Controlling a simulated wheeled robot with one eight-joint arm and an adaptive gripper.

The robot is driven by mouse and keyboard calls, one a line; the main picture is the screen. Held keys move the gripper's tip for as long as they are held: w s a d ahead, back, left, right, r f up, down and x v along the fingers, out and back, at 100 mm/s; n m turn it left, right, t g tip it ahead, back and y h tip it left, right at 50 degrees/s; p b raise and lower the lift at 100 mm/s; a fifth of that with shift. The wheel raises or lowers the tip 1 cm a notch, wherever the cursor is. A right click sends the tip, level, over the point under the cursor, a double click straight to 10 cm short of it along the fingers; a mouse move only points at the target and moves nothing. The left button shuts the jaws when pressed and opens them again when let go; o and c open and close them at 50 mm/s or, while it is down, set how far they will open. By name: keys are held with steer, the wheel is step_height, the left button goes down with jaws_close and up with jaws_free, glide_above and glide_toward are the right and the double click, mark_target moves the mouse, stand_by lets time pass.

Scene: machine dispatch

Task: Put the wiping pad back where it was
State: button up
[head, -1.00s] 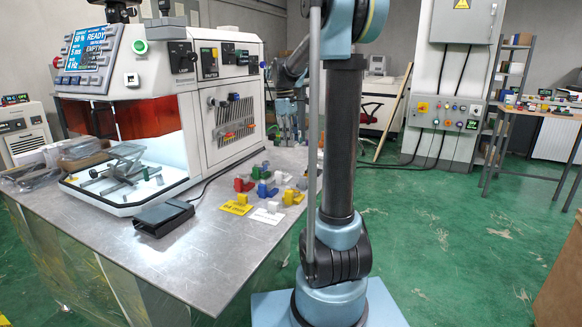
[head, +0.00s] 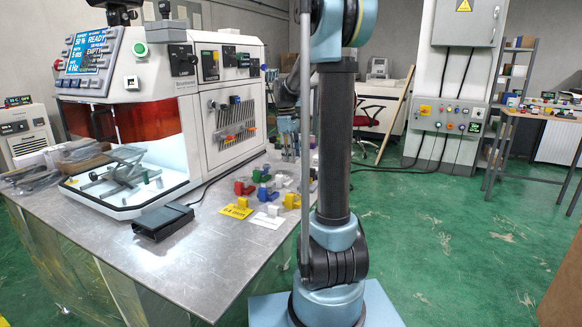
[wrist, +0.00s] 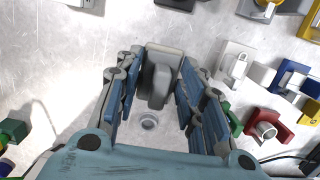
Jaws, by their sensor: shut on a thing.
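A grey block-like piece with a flat plate (wrist: 160,78), which looks like the wiping pad, sits between the fingers of my gripper (wrist: 158,92) in the wrist view. The blue finger pads flank it on both sides and the gripper is shut on it. The pad is over or on the bare metal table; I cannot tell if it touches. In the head view my gripper (head: 289,150) points down at the far right part of the table, beyond the coloured pieces. The pad cannot be made out there.
The metal table (head: 205,255) holds a laser machine (head: 222,110), a black pedal (head: 163,221) and several coloured pieces (head: 243,187). In the wrist view, white (wrist: 236,62), red (wrist: 266,127) and blue (wrist: 292,75) pieces stand close at the right.

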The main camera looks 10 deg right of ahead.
steer(key=shift+f, duration=2.25)
steer(key=o, duration=0.9)
steer(key=shift+o, duration=0.2)
steer(key=r, duration=0.8)
steer(key=a+r, duration=0.1)
steer(key=r, duration=0.3)
steer(key=shift+w+a, duration=0.1)
steer(key=shift+w, duration=0.25)
